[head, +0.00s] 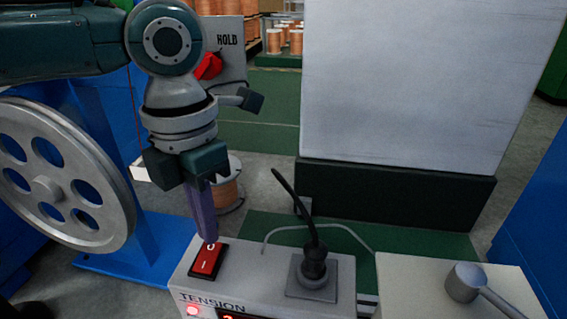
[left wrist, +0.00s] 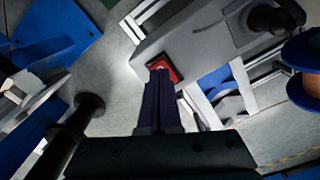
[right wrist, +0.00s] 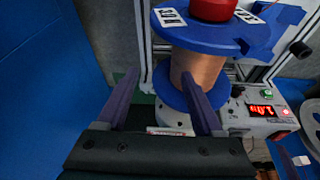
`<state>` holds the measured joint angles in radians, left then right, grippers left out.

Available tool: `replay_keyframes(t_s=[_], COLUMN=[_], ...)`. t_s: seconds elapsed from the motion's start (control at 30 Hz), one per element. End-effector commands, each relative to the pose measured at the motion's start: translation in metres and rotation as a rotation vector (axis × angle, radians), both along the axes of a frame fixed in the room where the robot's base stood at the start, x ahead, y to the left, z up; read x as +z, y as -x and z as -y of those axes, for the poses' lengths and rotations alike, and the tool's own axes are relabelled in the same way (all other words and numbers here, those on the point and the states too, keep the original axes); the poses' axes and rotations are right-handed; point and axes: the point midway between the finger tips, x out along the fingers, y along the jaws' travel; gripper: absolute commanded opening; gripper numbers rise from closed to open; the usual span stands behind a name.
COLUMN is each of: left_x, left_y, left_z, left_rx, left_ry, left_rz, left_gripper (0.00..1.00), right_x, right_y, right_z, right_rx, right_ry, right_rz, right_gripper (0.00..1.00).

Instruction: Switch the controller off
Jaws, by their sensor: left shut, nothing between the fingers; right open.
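The controller (head: 235,285) is a pale grey box marked TENSION at the bottom of the head view. A red rocker switch (head: 204,266) on its top is marked 0 at the far end and I at the near end. My left gripper (head: 210,240) is shut and empty, pointing down at the 0 end. I cannot tell whether its tips touch the switch. In the left wrist view the tips (left wrist: 159,72) overlap the switch (left wrist: 172,67). My right gripper (right wrist: 155,80) is open and empty, in front of a copper spool (right wrist: 195,75).
A spoked metal wheel (head: 47,188) is at left, near my left arm. A HOLD panel with a red knob (head: 208,66) is behind. A lever box (head: 420,280) stands at right.

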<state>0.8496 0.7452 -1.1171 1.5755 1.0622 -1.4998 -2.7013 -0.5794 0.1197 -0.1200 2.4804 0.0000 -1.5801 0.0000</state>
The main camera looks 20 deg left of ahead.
Motion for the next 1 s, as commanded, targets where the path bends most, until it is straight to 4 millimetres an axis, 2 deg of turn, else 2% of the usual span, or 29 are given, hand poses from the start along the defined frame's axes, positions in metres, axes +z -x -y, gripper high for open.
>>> replay_keyframes(t_s=[1.0], left_x=[-0.010], left_y=[0.000], left_z=[0.000], left_rx=[-0.001], left_ry=[0.000], left_rz=[-0.001], left_gripper=[0.00], right_x=[-0.005], right_y=[0.000], right_z=[0.000], right_rx=[0.000], right_ry=[0.000], right_rz=[-0.001], right_gripper=[0.69])
